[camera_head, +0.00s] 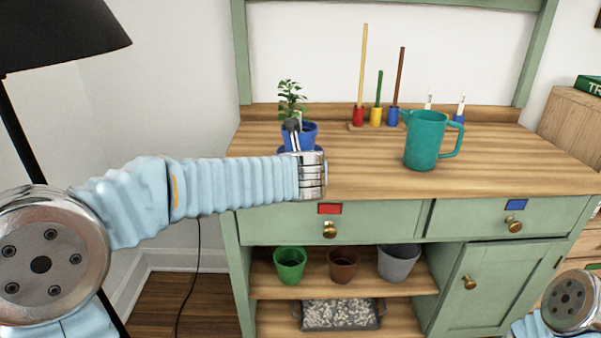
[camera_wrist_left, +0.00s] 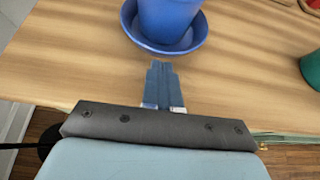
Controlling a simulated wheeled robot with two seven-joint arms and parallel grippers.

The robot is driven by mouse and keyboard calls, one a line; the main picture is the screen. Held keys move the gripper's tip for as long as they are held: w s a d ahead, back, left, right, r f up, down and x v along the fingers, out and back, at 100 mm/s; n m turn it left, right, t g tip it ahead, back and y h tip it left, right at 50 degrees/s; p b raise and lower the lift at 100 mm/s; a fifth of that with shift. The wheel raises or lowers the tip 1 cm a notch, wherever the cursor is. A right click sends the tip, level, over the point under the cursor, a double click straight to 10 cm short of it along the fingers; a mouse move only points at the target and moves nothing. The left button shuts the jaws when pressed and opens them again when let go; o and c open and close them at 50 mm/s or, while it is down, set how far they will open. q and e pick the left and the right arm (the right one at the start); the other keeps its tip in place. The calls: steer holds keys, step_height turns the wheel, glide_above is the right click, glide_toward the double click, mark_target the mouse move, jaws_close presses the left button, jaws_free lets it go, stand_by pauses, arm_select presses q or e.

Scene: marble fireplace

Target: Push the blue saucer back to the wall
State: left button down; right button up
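The blue saucer (camera_head: 282,149) lies on the wooden bench top at the left, under a blue pot (camera_head: 308,133) with a leafy plant (camera_head: 291,97). In the left wrist view, the saucer (camera_wrist_left: 172,49) and the lower part of the pot (camera_wrist_left: 168,17) are ahead of my fingers. My left gripper (camera_head: 292,126) partly covers pot and saucer in the head view. In the wrist view, my left gripper (camera_wrist_left: 160,68) has its fingers together with nothing between them. The tips are just in front of the saucer's near rim, with a small gap showing. My right gripper is out of view.
A teal pitcher (camera_head: 424,141) stands on the bench top to the right. Colored stands with sticks (camera_head: 376,115) are near the wall. A low wooden ledge (camera_head: 335,112) runs along the back. Bare wood lies between the saucer and pitcher.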

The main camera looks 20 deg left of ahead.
arm_select(q)
steer(key=shift+w, duration=0.15)
